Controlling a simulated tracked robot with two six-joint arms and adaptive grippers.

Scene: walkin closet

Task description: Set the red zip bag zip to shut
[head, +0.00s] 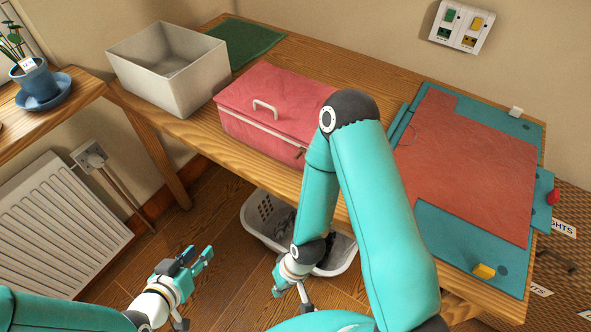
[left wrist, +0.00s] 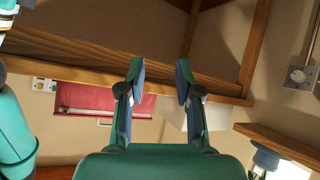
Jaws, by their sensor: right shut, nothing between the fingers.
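The red zip bag (head: 280,90) lies on the wooden table, with a pale handle on its lid and a pale zip line (head: 255,123) along its front. A small dark tab (head: 300,153) shows near the front right corner; I cannot tell how far the zip is closed. My right arm hides the bag's right end. The bag also shows in the left wrist view (left wrist: 88,98). My left gripper (head: 197,262) is open and empty, low in front of the table; its parted fingers show in the left wrist view (left wrist: 160,82). My right gripper (head: 303,295) is shut, partly hidden, below the table edge.
A white open box (head: 170,75) stands left of the bag, with a green cloth (head: 245,42) behind. A teal board (head: 460,240) with red fabric (head: 465,165) lies at right. A white basket (head: 262,222) is under the table. A radiator (head: 60,225) stands at left.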

